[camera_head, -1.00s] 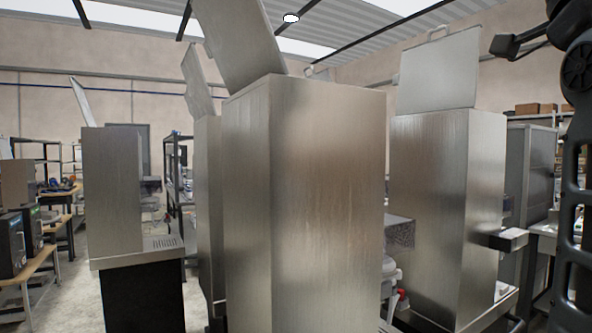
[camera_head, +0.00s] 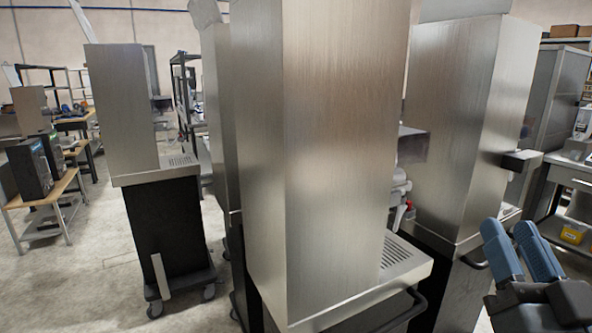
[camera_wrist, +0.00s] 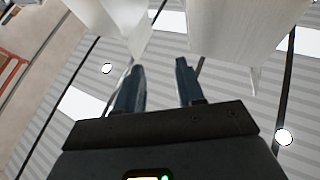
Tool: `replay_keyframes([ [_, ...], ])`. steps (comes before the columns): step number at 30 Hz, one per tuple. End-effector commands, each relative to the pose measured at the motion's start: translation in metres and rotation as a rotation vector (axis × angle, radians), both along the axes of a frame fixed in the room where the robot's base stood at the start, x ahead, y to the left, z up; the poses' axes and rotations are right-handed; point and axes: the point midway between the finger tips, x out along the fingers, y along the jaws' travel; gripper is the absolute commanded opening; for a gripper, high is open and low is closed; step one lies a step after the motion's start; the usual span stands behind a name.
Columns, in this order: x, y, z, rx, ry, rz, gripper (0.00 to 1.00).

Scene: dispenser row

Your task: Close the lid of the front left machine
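Several tall steel machines stand in a row in the head view. The nearest machine (camera_head: 320,150) fills the middle; its lid is above the picture now. A second machine (camera_head: 217,110) is half hidden behind it, with its raised lid (camera_head: 205,12) partly showing. A third machine (camera_head: 458,115) stands to the right; only the bottom of its raised lid (camera_head: 462,9) shows. I cannot tell for certain which is the front left one. My gripper (camera_head: 510,228) is open and empty at the lower right, in front of the right machine. The wrist view shows its spread fingers (camera_wrist: 160,68) below two pale panels.
A perforated drip tray (camera_head: 400,258) and dark handle jut from the nearest machine. Floor (camera_head: 75,270) at the left is clear. A shelf unit (camera_head: 575,185) stands at far right.

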Motion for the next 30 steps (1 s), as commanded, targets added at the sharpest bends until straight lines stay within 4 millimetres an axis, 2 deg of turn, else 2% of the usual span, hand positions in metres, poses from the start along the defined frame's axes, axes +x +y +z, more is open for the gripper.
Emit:
replay_keyframes([
  [1, -0.013, 0.003, -0.023, -0.001, 0.043, 0.003, 0.38],
  [6, -0.057, 0.012, -0.081, -0.009, 0.162, 0.009, 0.38],
  [11, -0.104, 0.019, -0.127, -0.020, 0.274, 0.017, 0.38],
  [15, -0.149, 0.025, -0.159, -0.030, 0.372, 0.025, 0.38],
  [21, -0.217, 0.032, -0.193, -0.046, 0.512, 0.039, 0.38],
  [27, -0.283, 0.036, -0.211, -0.065, 0.646, 0.054, 0.38],
  [30, -0.308, 0.037, -0.214, -0.072, 0.698, 0.060, 0.38],
])
